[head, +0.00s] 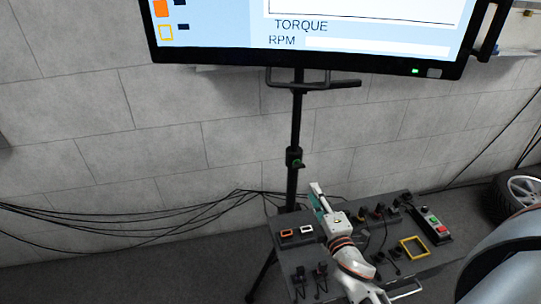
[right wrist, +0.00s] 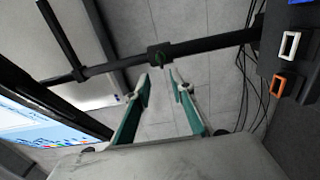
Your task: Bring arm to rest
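My right arm (head: 352,272) reaches up from the bottom of the head view over the dark control table. Its gripper (head: 317,197) is at the table's back edge, in front of the screen's stand, and points away from me. In the right wrist view the two green fingers of the right gripper (right wrist: 160,82) stand apart with nothing between them. The black pole of the stand (right wrist: 210,47) shows beyond the fingertips. My left gripper is in neither view.
The dark table (head: 283,262) carries orange and white frames (head: 296,232), a yellow frame (head: 414,248), several black plugs and a button box (head: 434,226). A large screen (head: 350,42) hangs above. Cables run along the wall; a wheel (head: 521,190) stands at right.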

